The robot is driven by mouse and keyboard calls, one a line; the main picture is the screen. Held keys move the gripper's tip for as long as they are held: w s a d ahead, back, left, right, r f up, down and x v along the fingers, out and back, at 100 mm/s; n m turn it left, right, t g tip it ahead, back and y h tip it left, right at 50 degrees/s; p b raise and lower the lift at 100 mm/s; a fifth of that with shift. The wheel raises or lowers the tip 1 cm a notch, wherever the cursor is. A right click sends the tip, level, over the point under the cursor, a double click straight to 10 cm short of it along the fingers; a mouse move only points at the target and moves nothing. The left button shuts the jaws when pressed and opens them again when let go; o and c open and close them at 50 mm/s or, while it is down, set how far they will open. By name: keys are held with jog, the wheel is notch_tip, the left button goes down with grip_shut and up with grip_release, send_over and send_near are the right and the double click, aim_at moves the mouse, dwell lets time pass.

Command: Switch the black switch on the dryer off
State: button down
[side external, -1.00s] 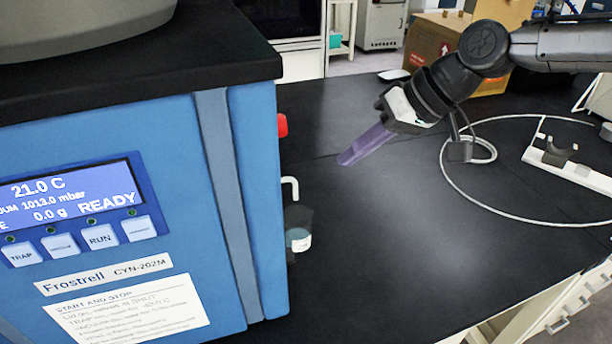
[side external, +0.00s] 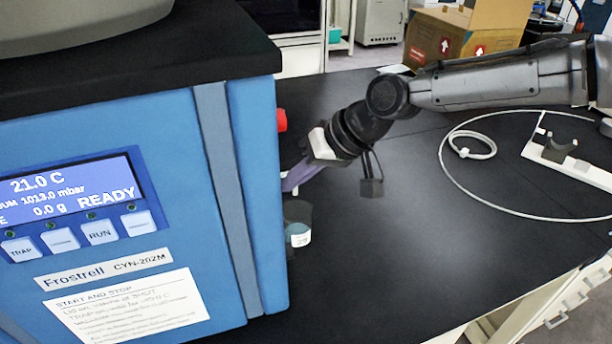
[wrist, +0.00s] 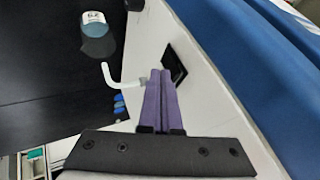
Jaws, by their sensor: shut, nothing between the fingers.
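The blue dryer (side external: 130,240) stands at the left in the side external view, its display reading READY. The black switch (wrist: 175,62) shows in the wrist view on the dryer's pale side panel (wrist: 205,90), just beyond my fingertips. My gripper's purple fingers (wrist: 161,74) are shut together, empty, and partly overlap the switch in that view. I cannot tell whether they touch it, or which way it is set. In the side external view my gripper (side external: 289,184) is close against the dryer's right side, and the switch is hidden there.
A white bent spout (wrist: 113,78) sticks out beside my fingers. A dark jar with a white label (side external: 298,232) is beside the dryer, below my gripper. A red knob (side external: 281,120) juts out above.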

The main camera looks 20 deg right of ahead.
jog(key=shift+a, duration=0.1)
jog(key=shift+a, duration=0.2)
jog(key=shift+r, duration=0.15)
jog(key=shift+r, duration=0.75)
